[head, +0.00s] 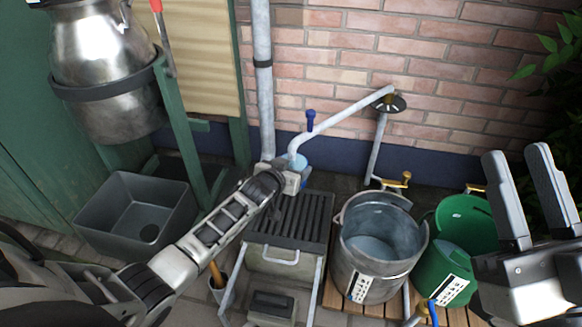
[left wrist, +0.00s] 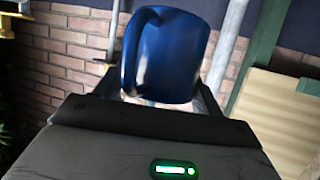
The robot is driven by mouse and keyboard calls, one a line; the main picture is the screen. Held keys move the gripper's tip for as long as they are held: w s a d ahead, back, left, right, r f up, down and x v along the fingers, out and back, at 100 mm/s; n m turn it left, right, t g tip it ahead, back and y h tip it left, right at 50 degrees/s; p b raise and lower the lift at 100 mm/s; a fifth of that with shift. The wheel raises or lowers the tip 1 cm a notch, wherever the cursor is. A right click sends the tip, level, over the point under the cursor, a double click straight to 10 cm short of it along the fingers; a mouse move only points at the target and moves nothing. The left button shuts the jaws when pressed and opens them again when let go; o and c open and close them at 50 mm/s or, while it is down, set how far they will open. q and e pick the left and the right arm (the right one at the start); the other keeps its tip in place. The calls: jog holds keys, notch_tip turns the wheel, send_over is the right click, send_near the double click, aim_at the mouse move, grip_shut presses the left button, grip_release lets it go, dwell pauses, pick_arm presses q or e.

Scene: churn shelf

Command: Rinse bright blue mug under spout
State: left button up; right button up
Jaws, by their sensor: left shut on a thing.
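The bright blue mug (left wrist: 178,58) is held between the fingers of my left gripper (left wrist: 160,98) in the left wrist view, its handle toward the left. In the head view my left gripper (head: 285,183) is at the end of the outstretched arm and hides most of the mug; a light blue patch of it (head: 301,160) shows. The grey spout (head: 338,116) runs from the brick wall down to just above the mug. I cannot tell whether water is flowing. My right gripper (head: 529,195) is open and empty at the right, apart from the mug.
A slatted drain stand (head: 303,215) is below the mug. A metal bucket (head: 362,268) and a green bucket (head: 433,278) stand to its right on wooden slats. A grey basin (head: 112,205) and a metal churn (head: 105,60) on a green frame are at left.

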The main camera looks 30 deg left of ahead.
pick_arm(q)
jog(key=shift+r, duration=0.15)
jog(key=shift+s, duration=0.1)
jog(key=shift+s+d+r+p, duration=0.2)
jog(key=shift+s+p, duration=0.3)
jog(key=shift+p, duration=0.25)
jog(key=shift+s+d+r+p, duration=0.1)
jog(key=shift+s+d+p, duration=0.05)
jog(key=shift+s+p, duration=0.6)
jog(key=s+d+r+p, duration=0.1)
jog(key=s+d+p, duration=0.1)
jog(key=s+p, duration=0.5)
jog(key=shift+s+d+r+p, duration=0.15)
jog(key=shift+s+d+p, duration=0.2)
jog(key=shift+s, duration=1.55)
pick_arm(e)
notch_tip(320, 180, down, 11)
jog(key=s+m+g+h, duration=0.1)
jog(key=m+g+h, duration=0.5)
jog(key=h, duration=0.1)
jog(key=shift+s+d+m, duration=0.15)
jog(key=shift+s+m, duration=0.15)
jog(key=shift+s, duration=0.05)
